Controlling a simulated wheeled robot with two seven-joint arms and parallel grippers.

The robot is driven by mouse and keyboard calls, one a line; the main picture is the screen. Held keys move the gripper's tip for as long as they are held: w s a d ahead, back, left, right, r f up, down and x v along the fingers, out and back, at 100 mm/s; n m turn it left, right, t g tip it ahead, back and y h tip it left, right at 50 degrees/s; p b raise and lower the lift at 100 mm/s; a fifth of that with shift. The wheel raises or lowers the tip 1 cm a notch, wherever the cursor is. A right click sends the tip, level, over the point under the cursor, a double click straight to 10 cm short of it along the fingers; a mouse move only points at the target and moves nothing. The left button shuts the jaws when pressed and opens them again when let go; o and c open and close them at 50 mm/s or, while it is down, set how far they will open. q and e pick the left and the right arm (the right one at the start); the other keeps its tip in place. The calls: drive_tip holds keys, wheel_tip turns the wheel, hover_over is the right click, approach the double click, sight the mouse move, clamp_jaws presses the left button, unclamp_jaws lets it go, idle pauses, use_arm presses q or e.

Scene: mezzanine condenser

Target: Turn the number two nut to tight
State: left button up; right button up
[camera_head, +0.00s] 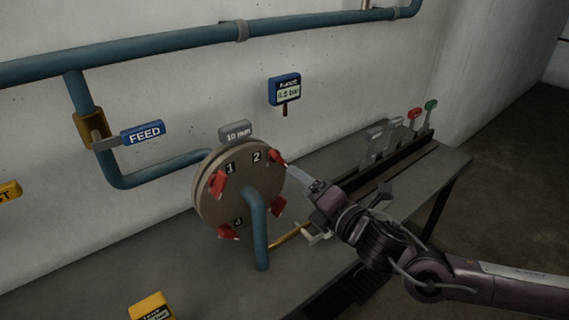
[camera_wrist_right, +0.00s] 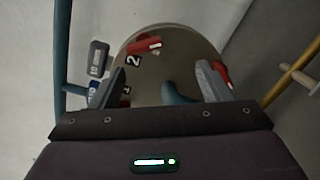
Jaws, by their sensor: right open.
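The round flange cover (camera_head: 210,200) stands upright on the bench with several red nuts around its rim. The number two nut (camera_head: 277,157) is at the upper right, beside the printed 2. It also shows in the right wrist view (camera_wrist_right: 145,45), ahead of the fingers. My right gripper (camera_head: 300,175) is close to the flange's right side, its fingers pointing at it. In the wrist view its fingers (camera_wrist_right: 160,68) are apart with nothing gripped between them. The number one nut (camera_head: 219,184) is at the left. My left gripper is not in view.
A blue pipe (camera_head: 258,232) comes out of the flange's front and bends down. A grey tag (camera_head: 235,132) reading 10 mm is above it. A gauge (camera_head: 285,90) is on the wall. Red and green-topped levers (camera_head: 430,106) stand at the bench's right. A brass pipe (camera_head: 290,236) runs low beside my right gripper.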

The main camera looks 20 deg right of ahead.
sight(283, 162)
drive_tip(key=w, duration=0.2)
drive_tip(key=w+a+r+n+p, duration=0.1)
drive_tip(key=w, duration=0.1)
drive_tip(key=w+a+r+n+y+p, duration=0.1)
drive_tip(key=w, duration=0.1)
drive_tip(key=shift+r, duration=0.1)
drive_tip(key=shift+w+a+p, duration=0.2)
drive_tip(key=shift+w+p, duration=0.1)
drive_tip(key=shift+w, duration=0.3)
drive_tip(key=shift+c, duration=0.4)
drive_tip(key=c, duration=0.9)
drive_tip(key=shift+f, duration=0.2)
